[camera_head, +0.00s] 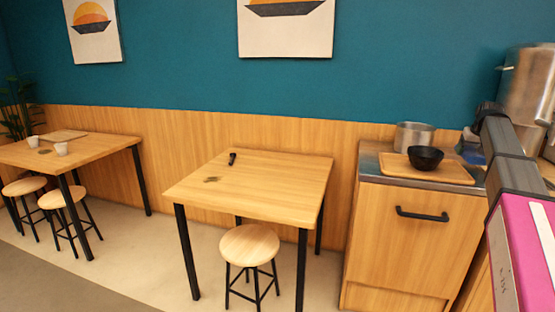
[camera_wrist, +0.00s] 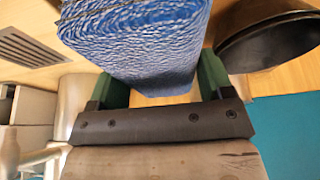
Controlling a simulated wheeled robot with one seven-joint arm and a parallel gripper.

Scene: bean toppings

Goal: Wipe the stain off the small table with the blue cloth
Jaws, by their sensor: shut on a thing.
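The blue cloth (camera_wrist: 150,50) is a thick textured bundle between the green fingers of my gripper (camera_wrist: 158,88) in the wrist view. My gripper is shut on it; the cloth hides the fingertips. In the head view, a bit of the blue cloth (camera_head: 470,155) shows at the right, by the counter, beneath my arm. The small wooden table (camera_head: 275,185) stands mid-picture, well left of my gripper. A dark stain (camera_head: 211,179) lies on its left part. A small dark object (camera_head: 232,158) lies behind the stain.
A counter (camera_head: 410,220) at the right holds a wooden tray (camera_head: 450,174) with a black bowl (camera_head: 425,158), and a metal pot (camera_head: 413,136). A stool (camera_head: 250,245) stands at the small table's front.

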